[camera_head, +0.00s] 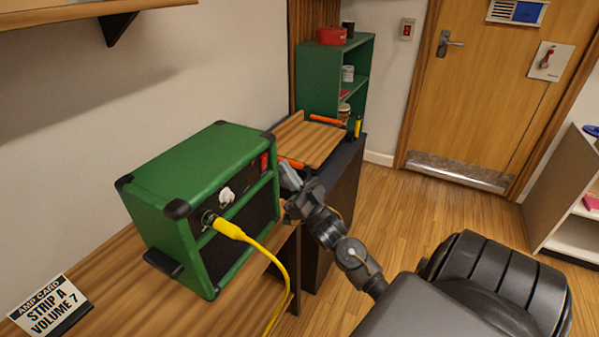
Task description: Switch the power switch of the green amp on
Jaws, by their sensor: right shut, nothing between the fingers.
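The green amp (179,180) stands on the wooden desk, its dark front panel facing right. Its red power switch (264,162) is at the upper far end of the panel; I cannot tell its position. A white knob (226,196) sits mid-panel, and a yellow cable (259,249) is plugged in at the near end. My right gripper (289,176) is shut and empty, in front of the panel's far end, below and right of the switch in the picture; I cannot tell whether it touches the amp. My left gripper is out of view.
Behind the amp are a wooden board with orange clamps (309,138) and a green shelf (321,70). A wall switch (407,29) is beside the door (485,90).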

